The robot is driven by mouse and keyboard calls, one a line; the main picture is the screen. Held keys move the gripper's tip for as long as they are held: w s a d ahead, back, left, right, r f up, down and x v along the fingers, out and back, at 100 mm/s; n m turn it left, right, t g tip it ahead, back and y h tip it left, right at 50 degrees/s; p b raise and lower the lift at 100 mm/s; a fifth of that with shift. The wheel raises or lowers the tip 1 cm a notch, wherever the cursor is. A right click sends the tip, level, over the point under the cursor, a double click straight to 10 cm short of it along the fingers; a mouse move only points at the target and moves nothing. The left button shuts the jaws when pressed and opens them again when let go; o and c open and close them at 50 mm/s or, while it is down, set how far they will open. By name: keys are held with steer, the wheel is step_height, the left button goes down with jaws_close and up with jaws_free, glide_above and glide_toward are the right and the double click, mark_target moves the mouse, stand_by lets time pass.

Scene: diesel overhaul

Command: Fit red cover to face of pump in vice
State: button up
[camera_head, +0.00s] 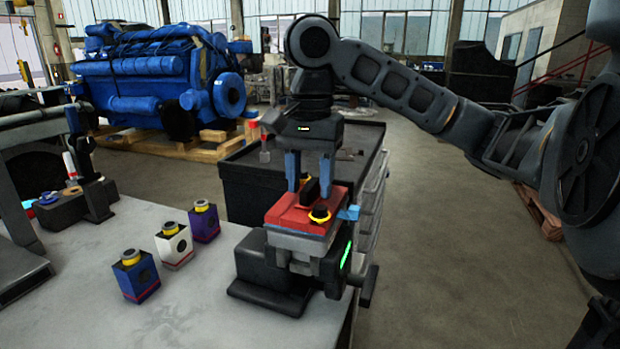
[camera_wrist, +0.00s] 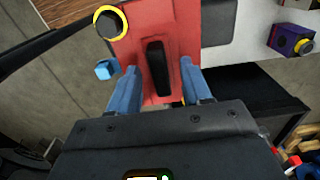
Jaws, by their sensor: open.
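The red cover (camera_head: 293,217) lies flat on top of the pump (camera_head: 300,243), which is clamped in the black vice (camera_head: 269,262) at the bench's right edge. A black handle (camera_wrist: 157,68) stands up from the cover. My gripper (camera_head: 309,184) is directly above the cover, pointing down, with its blue fingers apart on either side of the handle. In the wrist view the fingers (camera_wrist: 158,85) show a gap to the handle on both sides. A black knob with a yellow ring (camera_head: 320,214) sits at the cover's near edge. The cover hides the pump face.
Blue, white and purple blocks with yellow-ringed tops (camera_head: 174,245) stand left of the vice on the grey bench (camera_head: 190,318). A dark tool cabinet (camera_head: 245,190) stands behind the vice. A blue engine (camera_head: 150,75) is farther back.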

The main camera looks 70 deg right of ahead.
steer(key=shift+r, duration=3.9)
